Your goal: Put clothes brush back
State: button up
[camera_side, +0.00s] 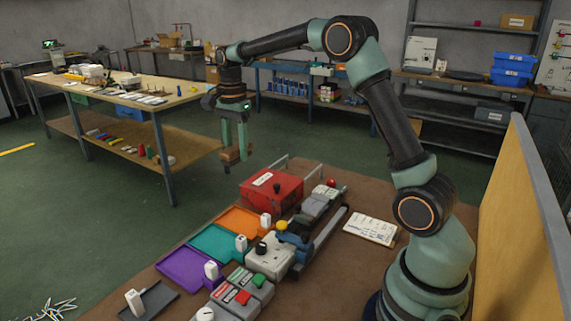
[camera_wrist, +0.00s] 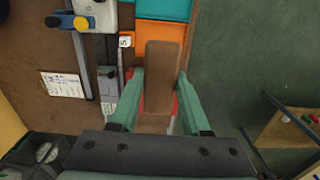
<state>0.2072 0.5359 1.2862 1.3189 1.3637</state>
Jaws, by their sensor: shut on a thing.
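The clothes brush (camera_side: 232,155) is a small brown wooden block in the side view, held in the air beyond the far left edge of the brown work table. In the wrist view the brush (camera_wrist: 163,70) shows as a long brown bar between two green fingers. My gripper (camera_side: 234,148) is shut on it, with the fingers pointing down. In the wrist view the brush hides part of the orange tray (camera_wrist: 145,35) and the red box (camera_wrist: 174,106) below. The underside of the brush cannot be made out.
The red box (camera_side: 285,190) has a dark knob. Teal (camera_side: 213,240) and purple (camera_side: 185,266) trays lie in a row with small white tags. A white label sheet (camera_side: 370,229) lies on bare tabletop. A tan panel (camera_side: 520,220) stands right.

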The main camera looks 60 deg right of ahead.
aim_at(242, 223)
notch_tip(242, 223, down, 20)
jog(key=shift+a+r, duration=0.1)
jog(key=shift+r, duration=0.05)
dwell(0.4)
jog(key=o, duration=1.2)
